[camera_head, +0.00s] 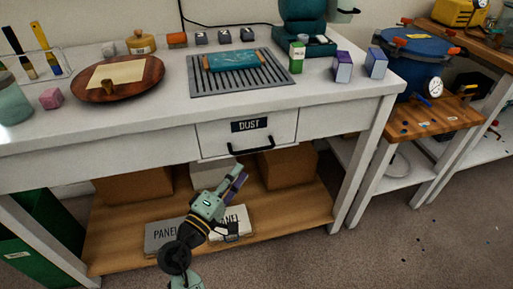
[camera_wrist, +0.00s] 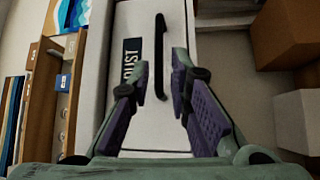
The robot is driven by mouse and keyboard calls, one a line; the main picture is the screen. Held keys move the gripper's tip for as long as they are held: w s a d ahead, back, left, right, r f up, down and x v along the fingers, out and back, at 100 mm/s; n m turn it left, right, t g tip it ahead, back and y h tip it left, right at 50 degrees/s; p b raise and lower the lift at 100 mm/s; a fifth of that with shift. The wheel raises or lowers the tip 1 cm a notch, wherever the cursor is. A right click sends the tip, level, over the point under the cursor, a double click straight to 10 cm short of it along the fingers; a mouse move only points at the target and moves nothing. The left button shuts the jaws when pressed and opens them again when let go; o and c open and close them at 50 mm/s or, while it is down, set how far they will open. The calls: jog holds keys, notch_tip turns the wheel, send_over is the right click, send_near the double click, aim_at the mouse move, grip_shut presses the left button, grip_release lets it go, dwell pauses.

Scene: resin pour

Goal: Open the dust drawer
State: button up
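The white dust drawer (camera_head: 270,133) is set in the front of the white table and looks shut. It has a black "DUST" label (camera_head: 250,125) and a black bar handle (camera_head: 250,148) near its lower edge. My gripper (camera_head: 236,178) is below and in front of the drawer, apart from the handle. In the wrist view, the gripper's fingers (camera_wrist: 165,92) are spread with nothing between them. The handle (camera_wrist: 159,55) lies ahead of the fingertips, roughly in line with the gap, and the label (camera_wrist: 130,70) shows beside it.
The white table (camera_head: 130,120) holds a slotted grey mat (camera_head: 240,85), a round wooden board (camera_head: 150,85) and small boxes. A blue pressure pot (camera_head: 415,60) stands on a side stand.

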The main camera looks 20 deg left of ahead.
aim_at(254, 150)
jog(key=p+x, duration=0.2)
jog(key=x, duration=0.7)
jog(key=shift+w+r, duration=0.15)
jog(key=shift+w, duration=0.15)
grip_shut()
